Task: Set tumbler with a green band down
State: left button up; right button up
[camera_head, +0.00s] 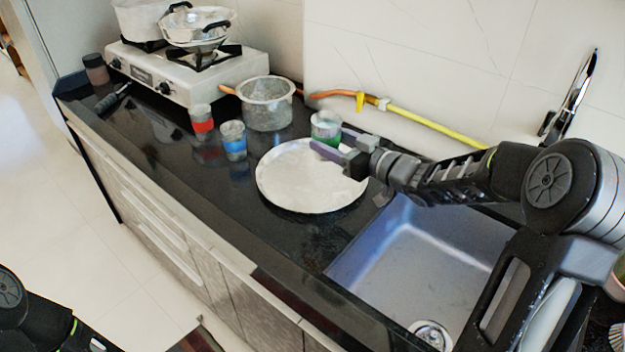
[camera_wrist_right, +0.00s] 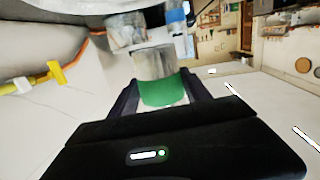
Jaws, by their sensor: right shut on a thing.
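The tumbler with a green band (camera_head: 326,122) is at the back right edge of the round white plate (camera_head: 290,190) in the head view. My right gripper (camera_head: 331,143) is shut on it, one finger on each side. In the right wrist view the tumbler (camera_wrist_right: 156,64) sits between the fingers of my right gripper (camera_wrist_right: 160,92), its green band level with them. I cannot tell whether its base touches anything. Only a dark part of my left arm shows at the bottom left; its gripper is not in view.
A red-banded tumbler (camera_head: 202,120) and a blue-banded tumbler (camera_head: 233,140) stand left of the plate. A grey pot (camera_head: 266,103) stands behind them, near a gas stove (camera_head: 185,78). A hose (camera_head: 425,122) runs along the wall. The sink (camera_head: 420,255) lies at right.

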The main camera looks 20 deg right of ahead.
jog(key=shift+s+a+f+y, duration=0.1)
jog(key=shift+a+f+y, duration=0.2)
jog(key=shift+f, duration=0.25)
send_over(328, 194)
jog(key=shift+f, duration=3.15)
jog(key=shift+f, duration=1.85)
jog(key=shift+f+b, duration=0.25)
jog(key=shift+b, duration=0.15)
jog(key=o, duration=1.5)
